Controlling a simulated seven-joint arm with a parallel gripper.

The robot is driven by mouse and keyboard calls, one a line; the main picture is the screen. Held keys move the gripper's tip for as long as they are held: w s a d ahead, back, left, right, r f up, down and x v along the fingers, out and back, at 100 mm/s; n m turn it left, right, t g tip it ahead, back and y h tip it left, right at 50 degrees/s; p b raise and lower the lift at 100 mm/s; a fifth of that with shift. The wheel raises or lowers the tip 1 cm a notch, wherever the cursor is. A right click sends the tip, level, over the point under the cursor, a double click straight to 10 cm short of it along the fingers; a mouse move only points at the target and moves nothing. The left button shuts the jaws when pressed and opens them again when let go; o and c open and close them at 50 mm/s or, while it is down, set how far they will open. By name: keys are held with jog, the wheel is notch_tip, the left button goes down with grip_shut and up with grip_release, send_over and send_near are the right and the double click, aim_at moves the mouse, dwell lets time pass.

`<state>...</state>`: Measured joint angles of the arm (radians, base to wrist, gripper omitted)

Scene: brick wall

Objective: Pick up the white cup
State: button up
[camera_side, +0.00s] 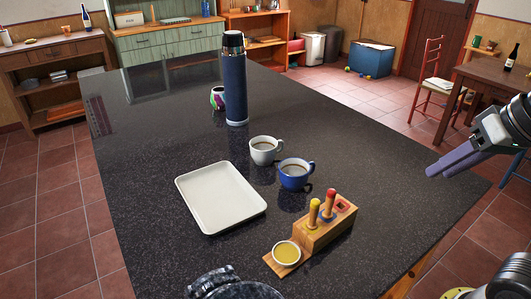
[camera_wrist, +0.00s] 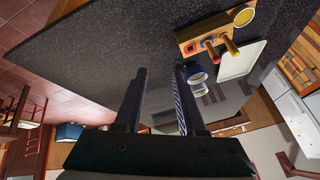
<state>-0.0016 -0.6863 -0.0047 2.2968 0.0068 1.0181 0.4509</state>
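The white cup (camera_side: 257,157) stands upright on the dark speckled table (camera_side: 150,130), with brown liquid inside. A blue cup (camera_side: 293,180), also holding brown liquid, stands close beside it at the lower right. My gripper (camera_side: 431,171) is above the table's right edge in the side view, well apart from both cups. In the wrist view my gripper (camera_wrist: 161,70) is open, with an empty gap between its two dark fingers. The blue cup (camera_wrist: 197,74) shows there just right of the right finger. The white cup is hard to make out in that view.
A tall dark blue flask (camera_side: 236,90) stands behind the cups, with a patterned cup (camera_side: 217,98) beside it. A white tray (camera_side: 220,198) lies to the left. A wooden peg block (camera_side: 325,228) and a small yellow-filled bowl (camera_side: 286,253) are in front. The table's right side is clear.

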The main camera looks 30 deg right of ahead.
jog(key=w+a+r+m, duration=0.1)
jog(key=w+r+m, duration=0.4)
jog(key=w+r, duration=0.5)
jog(key=m+g, duration=0.4)
send_over(272, 155)
jog(key=s, duration=0.1)
notch_tip(272, 155, down, 22)
jog(key=r, duration=0.1)
jog(key=shift+w+a+f, duration=0.1)
jog(key=shift+w+f, duration=0.15)
jog(key=shift+f, duration=1.4)
jog(key=shift+w+f, duration=0.2)
jog(key=shift+f, duration=1.45)
grip_shut()
